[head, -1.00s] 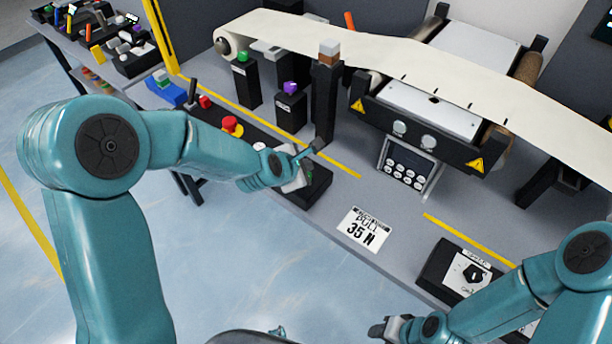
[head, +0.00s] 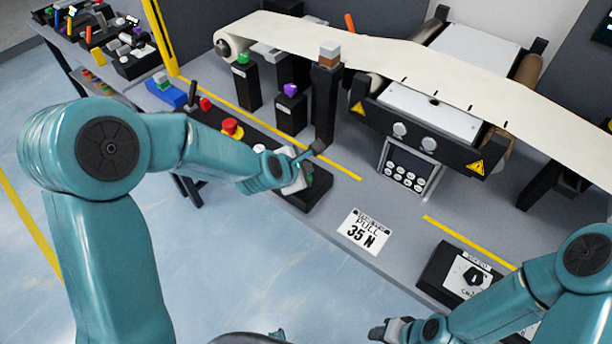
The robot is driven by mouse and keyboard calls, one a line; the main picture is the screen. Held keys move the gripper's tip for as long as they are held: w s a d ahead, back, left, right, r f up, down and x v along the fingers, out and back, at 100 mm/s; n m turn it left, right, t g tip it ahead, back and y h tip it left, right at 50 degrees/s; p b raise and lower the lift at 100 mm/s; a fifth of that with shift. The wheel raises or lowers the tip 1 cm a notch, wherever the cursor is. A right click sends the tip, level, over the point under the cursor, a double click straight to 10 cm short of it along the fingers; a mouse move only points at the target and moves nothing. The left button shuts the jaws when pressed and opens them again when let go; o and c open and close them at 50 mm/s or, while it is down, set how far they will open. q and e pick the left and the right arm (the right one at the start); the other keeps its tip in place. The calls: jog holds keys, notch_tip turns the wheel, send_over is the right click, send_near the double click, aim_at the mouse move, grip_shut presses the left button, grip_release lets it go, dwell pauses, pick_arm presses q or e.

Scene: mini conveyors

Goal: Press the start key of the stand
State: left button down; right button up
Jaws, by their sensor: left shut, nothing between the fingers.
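A keypad panel with a small screen and several round pale keys (head: 405,165) stands tilted below the roller machine (head: 430,105). Its key labels are too small to read, so I cannot tell which key is start. My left gripper (head: 318,146) is shut and empty. In the picture it lies left of the keypad, in front of the foot of a dark post (head: 326,105), apart from the keys. My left wrist partly hides a low black box (head: 318,188) with a pale face. My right gripper (head: 379,331) is low at the bottom edge; its jaw opening is unclear.
A red mushroom button (head: 231,128) on a yellow base is left of my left wrist. Black posts carry a green cap (head: 243,58) and a purple cap (head: 291,89). A "PULL 35 N" label (head: 363,232) lies on the bench. A dial box (head: 460,270) stands at right.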

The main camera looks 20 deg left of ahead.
dwell(0.8)
pick_arm(q)
jog(key=shift+f+b, duration=0.45)
jog(key=shift+b, duration=0.2)
jog(key=shift+f+b, duration=0.45)
jog(key=shift+b, duration=0.15)
dwell(0.4)
dwell(0.3)
jog(key=shift+r+p, duration=0.65)
jog(key=shift+r, duration=0.2)
notch_tip(320, 180, up, 5)
jog(key=p, duration=0.4)
jog(key=shift+r, duration=0.1)
